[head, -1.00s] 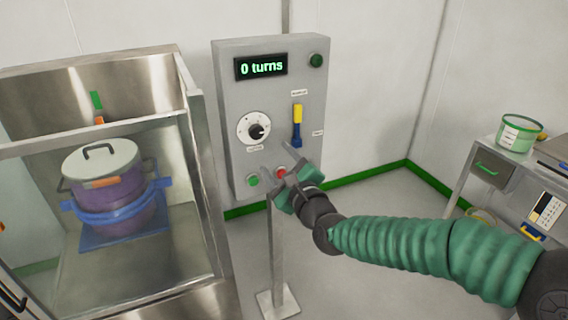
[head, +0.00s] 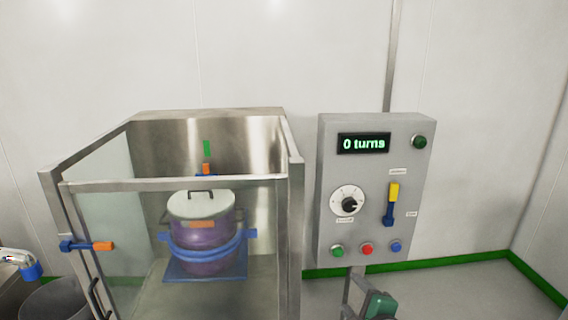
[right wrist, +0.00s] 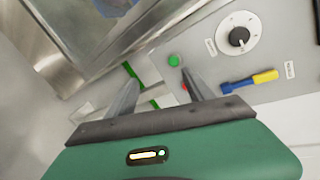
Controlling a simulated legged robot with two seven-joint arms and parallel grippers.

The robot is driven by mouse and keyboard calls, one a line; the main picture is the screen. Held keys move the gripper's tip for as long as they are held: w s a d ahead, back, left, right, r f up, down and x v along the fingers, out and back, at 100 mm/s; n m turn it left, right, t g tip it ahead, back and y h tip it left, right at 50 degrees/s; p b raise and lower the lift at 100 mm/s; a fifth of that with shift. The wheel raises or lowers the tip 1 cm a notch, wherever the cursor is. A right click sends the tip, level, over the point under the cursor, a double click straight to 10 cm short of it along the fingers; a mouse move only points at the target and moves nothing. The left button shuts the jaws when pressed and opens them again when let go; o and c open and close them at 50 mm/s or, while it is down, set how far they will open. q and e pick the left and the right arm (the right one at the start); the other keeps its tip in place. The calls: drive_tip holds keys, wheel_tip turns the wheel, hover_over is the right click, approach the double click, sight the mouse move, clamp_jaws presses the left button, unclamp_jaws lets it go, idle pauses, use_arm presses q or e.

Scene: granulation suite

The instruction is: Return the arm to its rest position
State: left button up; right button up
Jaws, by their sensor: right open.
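My right gripper (head: 362,290) shows at the bottom edge of the head view, in front of the control panel's post and below the panel (head: 334,226). Most of my right arm is out of the frame. In the right wrist view the two grey fingers of this gripper (right wrist: 160,76) are apart with nothing between them. The panel with its green button (right wrist: 174,60), dial (right wrist: 239,37) and yellow-blue lever (right wrist: 250,80) lies beyond the fingertips. My left gripper is not in view.
The panel display (head: 363,143) reads "0 turns". A steel-framed enclosure (head: 296,220) stands left of it, holding a lidded purple pot (head: 204,232) in a blue holder. A blue-orange latch (head: 88,246) is on its left. The floor (head: 460,290) right of the panel looks clear.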

drive_tip(key=s+a+f+n+g+h, duration=0.1)
drive_tip(key=s+f+n+g, duration=0.7)
drive_tip(key=s+f+n, duration=0.6)
drive_tip(key=s+d+f+n+g+h, duration=0.1)
drive_tip(key=s+d+f+n+g, duration=0.15)
drive_tip(key=s+n, duration=0.45)
drive_tip(key=w+p+v, duration=0.2)
drive_tip(key=p+v, duration=1)
drive_tip(key=shift+w+a+r+g+p, duration=0.15)
drive_tip(key=shift+a+r+g+p, duration=0.25)
drive_tip(key=shift+r, duration=0.15)
drive_tip(key=shift+c, duration=0.4)
